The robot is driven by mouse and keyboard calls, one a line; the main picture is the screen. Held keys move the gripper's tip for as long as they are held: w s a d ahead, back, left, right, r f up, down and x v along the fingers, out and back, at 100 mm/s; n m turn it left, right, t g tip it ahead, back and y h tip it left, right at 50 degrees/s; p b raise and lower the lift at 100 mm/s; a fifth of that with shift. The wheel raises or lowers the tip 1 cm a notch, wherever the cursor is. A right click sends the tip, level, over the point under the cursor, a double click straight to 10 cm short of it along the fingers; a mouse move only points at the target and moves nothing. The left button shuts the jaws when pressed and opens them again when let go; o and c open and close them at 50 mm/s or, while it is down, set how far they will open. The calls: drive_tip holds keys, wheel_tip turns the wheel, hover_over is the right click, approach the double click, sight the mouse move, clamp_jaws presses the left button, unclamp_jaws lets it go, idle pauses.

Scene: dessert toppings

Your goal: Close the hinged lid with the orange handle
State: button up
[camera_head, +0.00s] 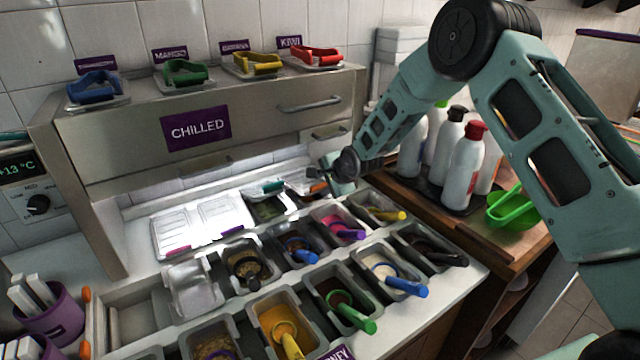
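The lid with the orange handle (318,187) is at the right end of the back row of lids, below the chilled cabinet. The orange handle shows as a small bar; much of this lid is small and hard to make out, and its exact angle is unclear. My gripper (326,181) is right at the orange handle, with its dark fingers pointing left and down. I cannot tell whether they touch the handle, or whether they are open or shut.
Other lids stand to the left, including one with a teal handle (272,186). Tubs of toppings with coloured scoops, such as a yellow scoop (289,342), fill the front. The chilled cabinet (240,115) rises behind. Bottles (463,168) and a green strainer (512,206) stand right.

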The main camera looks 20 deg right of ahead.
sight(319, 186)
drive_tip(key=shift+x, duration=1.65)
clamp_jaws()
drive_tip(key=shift+s+d+f+b, duration=0.1)
drive_tip(key=shift+s+f+b, duration=0.05)
drive_tip(key=shift+f+b, duration=0.35)
drive_tip(key=shift+s+f+b, duration=0.15)
drive_tip(key=shift+f+b, duration=0.25)
drive_tip(key=shift+f, duration=0.15)
unclamp_jaws()
drive_tip(key=shift+r, duration=0.1)
drive_tip(key=shift+s+r, duration=0.1)
drive_tip(key=b+v, duration=0.2)
drive_tip(key=v, duration=1.5)
drive_tip(key=shift+r, duration=0.1)
